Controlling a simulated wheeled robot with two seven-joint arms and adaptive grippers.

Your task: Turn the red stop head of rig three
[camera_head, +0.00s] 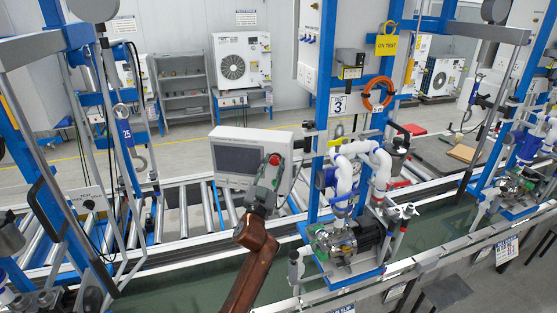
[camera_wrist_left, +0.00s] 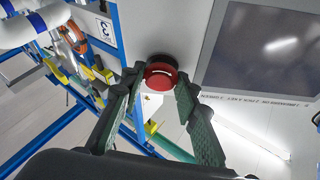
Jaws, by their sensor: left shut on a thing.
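The red stop head (camera_head: 275,159) is on the right side of the grey monitor box (camera_head: 222,137), beside the blue frame with the number 3 sign (camera_head: 338,104). My left gripper (camera_head: 271,171) reaches up to it from below, its green-padded fingers around it. In the left wrist view the red stop head (camera_wrist_left: 160,75) sits between the two fingertips of my left gripper (camera_wrist_left: 160,84), which is shut on it. The fingers cover its sides; its front face shows. The box's dark screen (camera_wrist_left: 262,48) is to its right. My right gripper is not in view.
White pipes (camera_head: 346,172) and a pump (camera_head: 345,242) stand right of my left arm on the rig. A roller conveyor (camera_head: 180,222) runs behind. An orange coil (camera_head: 378,93) and a yellow tag (camera_head: 387,44) hang on the frame.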

